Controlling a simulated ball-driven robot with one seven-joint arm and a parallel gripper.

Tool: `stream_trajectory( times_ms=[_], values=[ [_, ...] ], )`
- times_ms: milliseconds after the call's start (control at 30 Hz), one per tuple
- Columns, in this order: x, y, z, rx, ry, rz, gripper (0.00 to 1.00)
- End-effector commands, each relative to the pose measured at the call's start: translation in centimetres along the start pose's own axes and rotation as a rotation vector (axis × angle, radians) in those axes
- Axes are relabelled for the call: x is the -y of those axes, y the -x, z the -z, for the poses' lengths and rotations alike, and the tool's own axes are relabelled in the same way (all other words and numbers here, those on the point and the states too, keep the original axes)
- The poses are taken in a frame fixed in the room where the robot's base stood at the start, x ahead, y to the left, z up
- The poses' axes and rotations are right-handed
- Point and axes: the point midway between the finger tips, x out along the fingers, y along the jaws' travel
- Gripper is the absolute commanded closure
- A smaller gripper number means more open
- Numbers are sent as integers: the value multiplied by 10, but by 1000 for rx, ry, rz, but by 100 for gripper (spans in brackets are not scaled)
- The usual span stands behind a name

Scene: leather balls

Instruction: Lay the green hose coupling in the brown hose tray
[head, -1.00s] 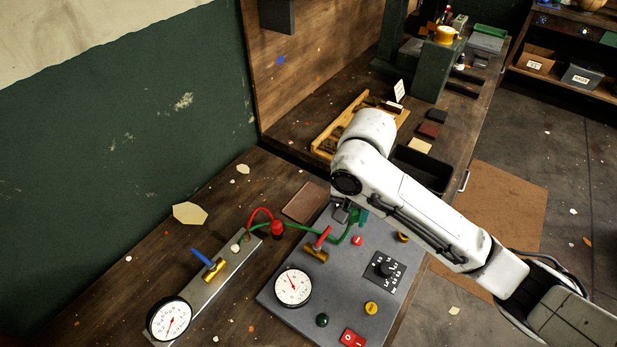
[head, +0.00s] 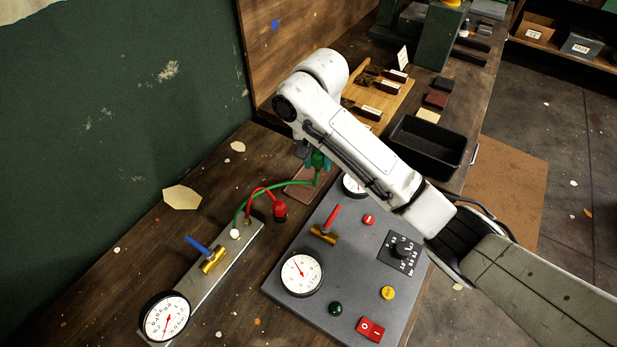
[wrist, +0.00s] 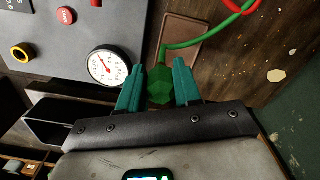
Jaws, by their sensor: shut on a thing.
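The green hose coupling (wrist: 160,88) is held between the teal fingers of my gripper (wrist: 157,78). In the head view the coupling (head: 319,158) shows at the end of the green hose, partly hidden by my gripper (head: 316,162) and arm. The brown hose tray (head: 297,191) lies flat on the bench behind the grey panel, just below the coupling in the picture. In the wrist view the tray (wrist: 184,32) is just beyond the fingertips, with the green hose crossing it. The coupling appears above the tray; whether it touches cannot be told.
The grey panel (head: 345,280) with gauges, knobs and a red-handled valve (head: 325,228) is close by. A black bin (head: 428,142) sits to the right. The bench at far left is mostly clear.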

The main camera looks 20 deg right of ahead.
Motion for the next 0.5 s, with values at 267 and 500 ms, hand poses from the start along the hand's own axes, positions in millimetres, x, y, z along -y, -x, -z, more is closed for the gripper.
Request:
stream_trajectory(
  times_ms=[267, 500],
  values=[
    [20, -36, 23, 0, 0, -3, 94],
    [26, -51, 30, 0, -1, -3, 94]
  ],
)
